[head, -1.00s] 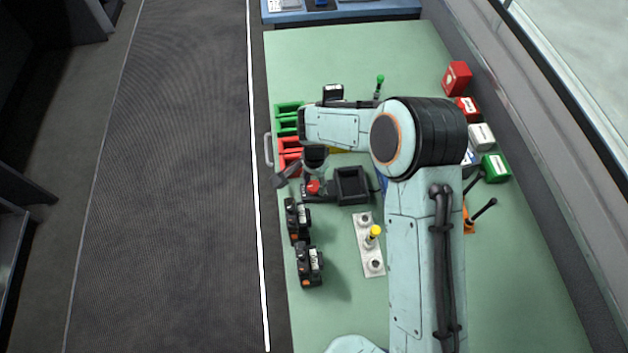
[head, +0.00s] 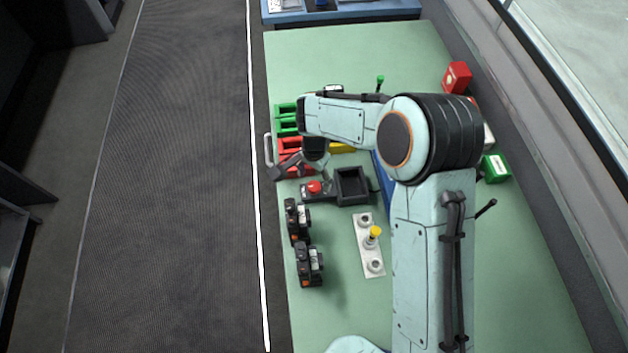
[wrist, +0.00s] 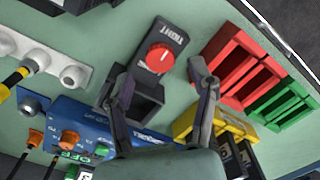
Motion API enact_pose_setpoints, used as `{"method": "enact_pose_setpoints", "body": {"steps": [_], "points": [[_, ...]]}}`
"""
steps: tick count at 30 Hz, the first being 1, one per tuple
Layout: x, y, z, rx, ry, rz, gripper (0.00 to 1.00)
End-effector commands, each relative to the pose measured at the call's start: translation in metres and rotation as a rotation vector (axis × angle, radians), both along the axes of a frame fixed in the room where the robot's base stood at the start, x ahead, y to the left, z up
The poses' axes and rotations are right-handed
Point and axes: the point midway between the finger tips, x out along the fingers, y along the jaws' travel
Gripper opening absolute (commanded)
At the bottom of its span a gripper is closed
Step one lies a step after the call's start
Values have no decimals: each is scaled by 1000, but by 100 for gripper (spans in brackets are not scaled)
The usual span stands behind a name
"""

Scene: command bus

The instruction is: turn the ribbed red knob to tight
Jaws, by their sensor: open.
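The ribbed red knob (wrist: 160,57) sits on a dark block marked TIGHT in the wrist view. In the head view the knob (head: 314,187) is near the left edge of the green bench. A black open-topped box (head: 352,184) stands beside it. My gripper (wrist: 162,73) is open and empty, its fingers apart. In the wrist view the knob shows between and just beyond the fingertips, with no contact visible. The pointer's exact setting on the knob is too small to read.
Red bins (wrist: 240,65) and green bins (wrist: 283,105) lie close to the right finger in the wrist view. A yellow bin (wrist: 198,122) and a blue box (wrist: 85,125) are near too. Black devices (head: 308,264) and a white socket plate (head: 364,262) stand on the bench (head: 335,315).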

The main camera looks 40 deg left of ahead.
Motion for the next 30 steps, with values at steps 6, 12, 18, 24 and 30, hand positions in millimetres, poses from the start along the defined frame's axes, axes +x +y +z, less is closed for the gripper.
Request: {"method": "enact_pose_setpoints", "body": {"steps": [6, 12, 18, 24, 30], "points": [[1, 1, 53, 4, -4, 0, 58], [0, 0, 83, 1, -1, 0, 58], [0, 0, 92, 0, 0, 0, 58], [0, 0, 91, 0, 0, 0, 58], [0, 0, 91, 0, 0, 0, 58]]}}
